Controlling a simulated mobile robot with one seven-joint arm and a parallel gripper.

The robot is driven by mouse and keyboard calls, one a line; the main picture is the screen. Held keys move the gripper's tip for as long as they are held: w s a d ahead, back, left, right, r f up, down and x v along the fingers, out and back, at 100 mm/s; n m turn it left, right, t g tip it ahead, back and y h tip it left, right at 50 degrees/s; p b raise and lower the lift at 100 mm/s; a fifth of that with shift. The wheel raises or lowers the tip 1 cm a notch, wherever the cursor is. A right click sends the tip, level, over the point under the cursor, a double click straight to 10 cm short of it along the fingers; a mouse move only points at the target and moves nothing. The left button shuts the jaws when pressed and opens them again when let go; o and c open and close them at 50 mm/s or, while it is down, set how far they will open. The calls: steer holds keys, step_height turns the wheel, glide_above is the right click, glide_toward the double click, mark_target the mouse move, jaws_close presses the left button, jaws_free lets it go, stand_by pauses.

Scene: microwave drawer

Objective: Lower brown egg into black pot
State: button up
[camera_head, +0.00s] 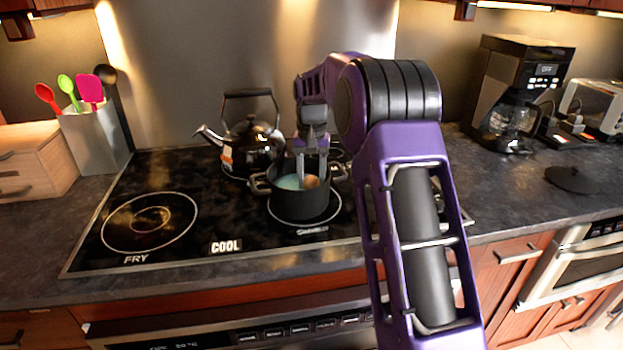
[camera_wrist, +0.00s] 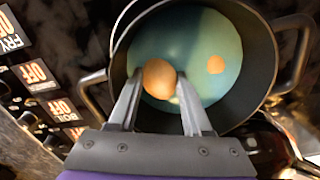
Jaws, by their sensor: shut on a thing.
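The brown egg (camera_wrist: 158,77) is between the two fingers of my gripper (camera_wrist: 160,98), which is shut on it. In the head view, the egg (camera_head: 311,182) shows at the fingertips of my gripper (camera_head: 311,176), at the mouth of the black pot (camera_head: 305,205). The pot (camera_wrist: 262,60) stands on a burner, with blue-green liquid (camera_wrist: 200,35) inside. Whether the egg touches the liquid I cannot tell. An orange-brown round spot (camera_wrist: 215,64) shows in the liquid beside the egg; it may be another egg or a reflection.
A dark kettle (camera_head: 250,145) stands behind the pot at left. The fry burner (camera_head: 150,222) at left is empty. A coffee maker (camera_head: 520,80), a toaster (camera_head: 595,105) and a dark lid (camera_head: 572,178) are on the right counter. A utensil holder (camera_head: 95,135) is at far left.

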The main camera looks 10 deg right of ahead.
steer(key=shift+f, duration=0.6)
stand_by(0.3)
steer(key=o, duration=0.9)
steer(key=shift+c, duration=0.2)
